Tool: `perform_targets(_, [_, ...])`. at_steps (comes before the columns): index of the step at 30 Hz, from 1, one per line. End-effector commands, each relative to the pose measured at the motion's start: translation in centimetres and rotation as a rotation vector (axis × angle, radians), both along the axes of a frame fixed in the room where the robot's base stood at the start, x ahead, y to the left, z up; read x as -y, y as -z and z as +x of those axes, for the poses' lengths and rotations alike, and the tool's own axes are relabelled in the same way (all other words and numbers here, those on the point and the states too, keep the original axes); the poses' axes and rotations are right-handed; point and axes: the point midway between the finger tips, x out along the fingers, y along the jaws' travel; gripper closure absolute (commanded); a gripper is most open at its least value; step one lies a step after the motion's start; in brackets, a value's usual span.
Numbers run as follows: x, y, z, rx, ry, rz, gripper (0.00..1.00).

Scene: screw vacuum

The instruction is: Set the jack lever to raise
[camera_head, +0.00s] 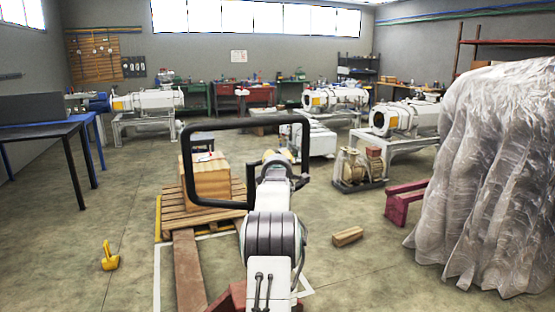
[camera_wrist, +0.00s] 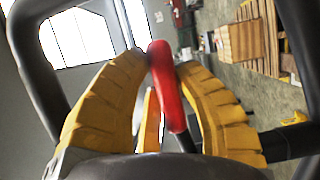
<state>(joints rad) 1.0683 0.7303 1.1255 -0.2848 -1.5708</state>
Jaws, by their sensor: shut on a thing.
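The jack's black loop handle (camera_head: 236,124) stands upright in the head view, around and beside the end of my arm. Its dark tubes also show at the left of the wrist view (camera_wrist: 40,95). The red lever (camera_wrist: 166,85) shows in the wrist view between my yellow ribbed fingers. My gripper (camera_wrist: 161,66) is shut on the red lever near its upper part. In the head view my gripper (camera_head: 272,156) is small, and the red lever cannot be made out. The jack's lower body is mostly hidden behind my arm.
A wooden pallet (camera_head: 176,225) with a box (camera_head: 206,182) lies beyond the handle. A yellow object (camera_head: 109,258) is on the floor at left, a wooden block (camera_head: 347,236) at right. A plastic-wrapped bulk (camera_head: 490,180) fills the right side. Open floor lies at left.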

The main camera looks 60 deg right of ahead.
Motion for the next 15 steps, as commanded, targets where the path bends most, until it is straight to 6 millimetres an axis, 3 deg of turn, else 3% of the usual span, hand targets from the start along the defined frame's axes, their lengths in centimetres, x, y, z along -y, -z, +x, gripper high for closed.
perform_targets(7, [0.1, 0.9, 0.0, 0.033, 0.001, 0.036, 1.0])
perform_targets(15, [0.1, 2.7, 0.0, 0.173, 0.013, 0.211, 1.0])
